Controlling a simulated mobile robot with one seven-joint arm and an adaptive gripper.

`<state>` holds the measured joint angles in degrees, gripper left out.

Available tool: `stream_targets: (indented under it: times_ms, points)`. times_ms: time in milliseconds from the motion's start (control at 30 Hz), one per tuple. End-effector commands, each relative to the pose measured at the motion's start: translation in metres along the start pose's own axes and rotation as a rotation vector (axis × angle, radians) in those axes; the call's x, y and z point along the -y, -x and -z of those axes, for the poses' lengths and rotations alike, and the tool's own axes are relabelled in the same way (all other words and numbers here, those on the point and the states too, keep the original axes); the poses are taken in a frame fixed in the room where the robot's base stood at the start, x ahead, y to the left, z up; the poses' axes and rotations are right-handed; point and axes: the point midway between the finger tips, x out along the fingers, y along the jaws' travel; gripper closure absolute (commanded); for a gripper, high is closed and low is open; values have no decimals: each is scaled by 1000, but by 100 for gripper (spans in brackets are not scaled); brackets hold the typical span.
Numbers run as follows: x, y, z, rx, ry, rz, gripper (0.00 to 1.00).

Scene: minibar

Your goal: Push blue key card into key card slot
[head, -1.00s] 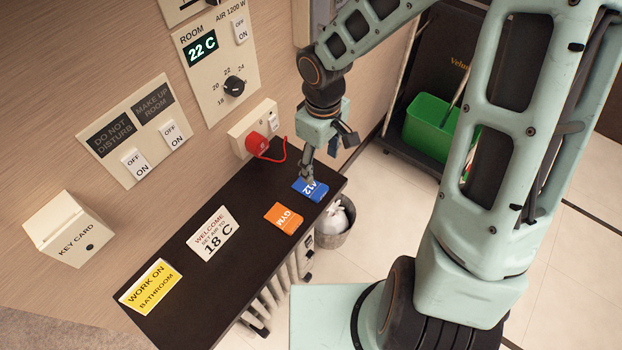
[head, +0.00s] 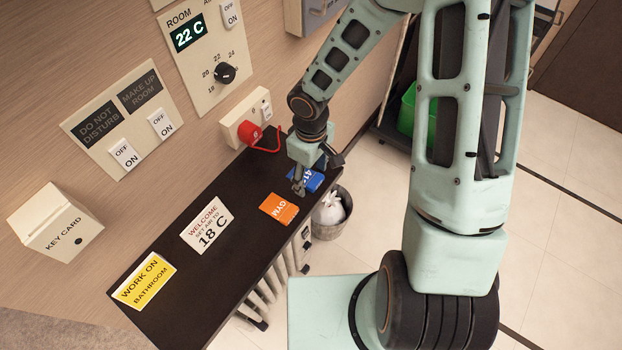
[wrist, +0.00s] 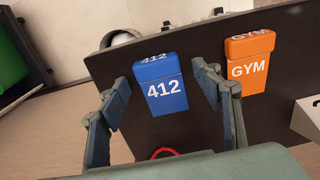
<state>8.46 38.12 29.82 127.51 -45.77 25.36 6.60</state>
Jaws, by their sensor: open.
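The blue key card (wrist: 165,90), marked 412, lies on the dark shelf; in the head view the blue card (head: 313,180) is partly hidden by my gripper. My gripper (wrist: 168,86) is open, with one finger on each side of the blue card in the wrist view. I cannot tell whether the fingers touch it. In the head view my gripper (head: 300,186) is low over the shelf's right end. The key card slot is a cream box (head: 52,222) marked KEY CARD on the wall at the far left; its opening is not clearly visible.
An orange GYM card (head: 278,208) lies close beside the blue card. A white welcome sign (head: 207,225) and a yellow sign (head: 143,281) lie further left on the dark shelf (head: 190,258). A red plug (head: 250,134) with a cord sits in the wall socket behind.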

Motion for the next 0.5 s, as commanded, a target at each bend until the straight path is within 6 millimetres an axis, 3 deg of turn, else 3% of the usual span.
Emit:
stream_targets:
  times_ms: [167, 500]
  points:
    - [0, 0, 0, -1, 0, -1, 41]
    - [0, 1, 0, 0, -1, -1, 75]
